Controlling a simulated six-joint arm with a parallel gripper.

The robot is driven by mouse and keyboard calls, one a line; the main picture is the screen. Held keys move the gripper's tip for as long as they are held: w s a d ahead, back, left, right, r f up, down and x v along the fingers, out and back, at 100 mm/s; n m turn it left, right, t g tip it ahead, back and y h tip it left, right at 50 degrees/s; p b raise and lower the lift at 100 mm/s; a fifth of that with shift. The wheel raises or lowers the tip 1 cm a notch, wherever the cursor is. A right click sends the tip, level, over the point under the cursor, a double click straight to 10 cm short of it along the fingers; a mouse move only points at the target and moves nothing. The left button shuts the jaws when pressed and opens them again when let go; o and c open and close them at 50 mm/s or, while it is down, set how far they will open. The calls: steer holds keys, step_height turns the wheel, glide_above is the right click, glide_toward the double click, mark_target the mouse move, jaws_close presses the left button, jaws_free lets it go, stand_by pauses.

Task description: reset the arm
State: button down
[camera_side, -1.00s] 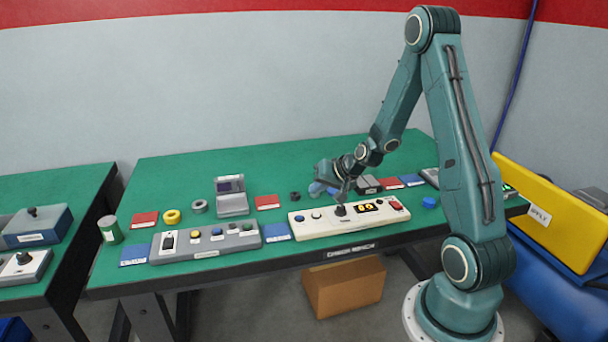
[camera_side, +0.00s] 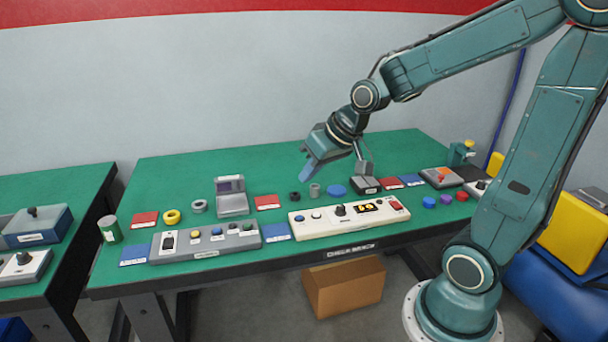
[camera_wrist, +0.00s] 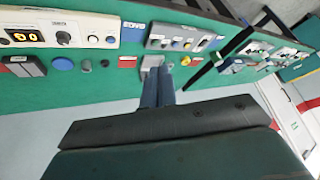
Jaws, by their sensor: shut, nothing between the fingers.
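My gripper (camera_side: 308,173) hangs above the green table, behind the white control box (camera_side: 350,218), touching nothing that I can see. Its blue fingers (camera_wrist: 158,88) lie close together in the wrist view, shut and empty. My arm reaches in from the right, with the elbow high at the upper right of the side view. The white box carries a black knob (camera_side: 340,209), a lit display (camera_side: 367,206) and a red switch (camera_side: 397,201).
A grey button box (camera_side: 205,242) and a small grey instrument (camera_side: 231,197) stand left of the white box. A green can (camera_side: 110,229) is at the left edge. Small caps, rings and coloured cards lie around. The air above the table is clear.

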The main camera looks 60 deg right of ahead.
steer(key=s+a+r+n, duration=0.1)
steer(key=s+a+r, duration=0.1)
steer(key=s, duration=0.5)
steer(key=s+a+r+n+g, duration=0.1)
steer(key=s+a+r+n, duration=0.1)
steer(key=s, duration=0.6)
steer(key=shift+a+r, duration=0.6)
steer(key=shift+a, duration=0.6)
